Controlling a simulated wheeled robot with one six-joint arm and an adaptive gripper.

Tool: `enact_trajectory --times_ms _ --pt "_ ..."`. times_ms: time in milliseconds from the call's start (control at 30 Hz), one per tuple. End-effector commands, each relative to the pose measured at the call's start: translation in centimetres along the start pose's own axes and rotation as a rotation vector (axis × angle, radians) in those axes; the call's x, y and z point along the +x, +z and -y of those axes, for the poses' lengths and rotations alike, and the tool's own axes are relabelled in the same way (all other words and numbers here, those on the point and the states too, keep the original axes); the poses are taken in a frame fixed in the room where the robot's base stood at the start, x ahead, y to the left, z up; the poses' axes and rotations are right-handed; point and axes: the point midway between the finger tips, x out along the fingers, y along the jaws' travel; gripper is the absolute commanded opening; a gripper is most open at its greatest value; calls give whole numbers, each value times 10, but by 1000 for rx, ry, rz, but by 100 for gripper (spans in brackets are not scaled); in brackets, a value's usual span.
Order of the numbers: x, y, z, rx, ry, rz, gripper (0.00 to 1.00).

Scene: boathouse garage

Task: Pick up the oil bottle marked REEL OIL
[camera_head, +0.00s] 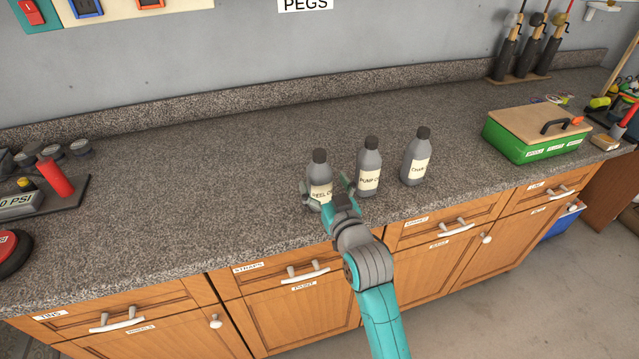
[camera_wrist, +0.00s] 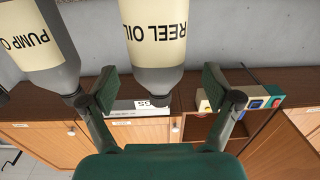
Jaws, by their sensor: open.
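The REEL OIL bottle (camera_head: 319,173) stands upright on the counter, the leftmost of three grey bottles with dark caps and cream labels. In the wrist view the bottle (camera_wrist: 155,55) appears upside down, its label reading REEL OIL. My gripper (camera_head: 329,190) is open at the bottle, with one finger on either side of it in the head view. In the wrist view the fingers of my gripper (camera_wrist: 160,80) are spread, with a gap visible on each side of the bottle. The bottle's lower part is partly hidden by my gripper in the head view.
The PUMP bottle (camera_head: 369,168) stands close on the right, near my right finger; it also shows in the wrist view (camera_wrist: 38,45). A third bottle (camera_head: 416,160) stands further right. A green box (camera_head: 535,143) with a wooden lid is beyond.

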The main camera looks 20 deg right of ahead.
Motion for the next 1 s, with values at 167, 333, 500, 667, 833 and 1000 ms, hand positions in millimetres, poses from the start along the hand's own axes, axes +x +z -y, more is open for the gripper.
enact_trajectory --times_ms 167,333,500,667,833,1000 --pt "25 -2 -2 0 0 -1 89" --pt "37 -2 -2 0 0 -1 89" --pt "38 -2 -2 0 0 0 89" --pt "38 -2 -2 0 0 0 66" --pt "38 -2 -2 0 0 0 24" --pt "38 -3 -2 0 0 -2 8"
